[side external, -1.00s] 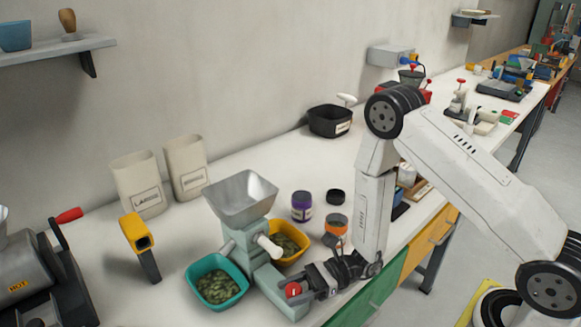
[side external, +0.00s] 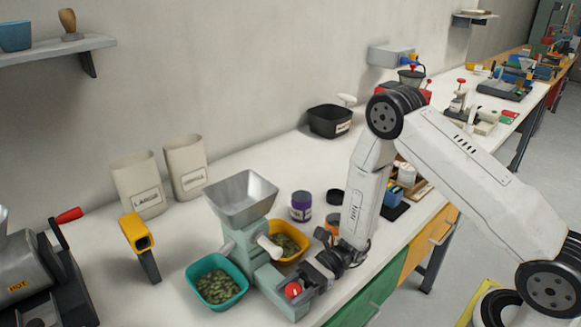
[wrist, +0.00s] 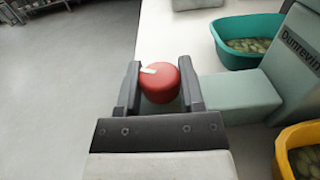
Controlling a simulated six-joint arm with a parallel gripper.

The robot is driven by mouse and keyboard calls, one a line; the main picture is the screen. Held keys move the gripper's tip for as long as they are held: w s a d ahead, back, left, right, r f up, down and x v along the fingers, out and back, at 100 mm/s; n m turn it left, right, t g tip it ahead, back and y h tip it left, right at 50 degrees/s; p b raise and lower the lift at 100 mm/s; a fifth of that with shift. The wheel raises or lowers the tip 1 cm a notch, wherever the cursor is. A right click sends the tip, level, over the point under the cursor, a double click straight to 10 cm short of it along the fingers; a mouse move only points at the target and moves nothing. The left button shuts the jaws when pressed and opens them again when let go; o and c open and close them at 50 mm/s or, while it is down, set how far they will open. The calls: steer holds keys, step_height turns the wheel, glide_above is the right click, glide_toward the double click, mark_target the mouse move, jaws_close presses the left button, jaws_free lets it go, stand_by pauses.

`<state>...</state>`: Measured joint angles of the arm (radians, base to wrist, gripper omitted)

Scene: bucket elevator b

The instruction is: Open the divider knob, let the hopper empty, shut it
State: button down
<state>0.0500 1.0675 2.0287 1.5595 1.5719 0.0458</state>
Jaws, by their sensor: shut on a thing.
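The grey-green divider machine (side external: 241,250) stands on the bench with a grey metal hopper (side external: 240,196) on top. The part of the hopper's inside that shows looks empty. A red knob (wrist: 160,83) with a pale mark sits low on the machine, and it also shows in the side view (side external: 292,290). My gripper (wrist: 158,88) is shut on the red knob, one finger on each side. A teal bin (side external: 217,283) and a yellow bin (side external: 290,242) on either side of the machine hold greenish pieces.
A yellow and black scoop-like tool (side external: 138,240) stands to the left. Two beige sacks (side external: 187,167) stand at the wall. A purple jar (side external: 301,206) stands behind the yellow bin. A black tub (side external: 330,121) is farther back.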

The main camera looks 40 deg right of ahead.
steer(key=shift+c, duration=1.1)
jaws_free()
steer(key=shift+s+d, duration=0.15)
steer(key=shift+d, duration=3.75)
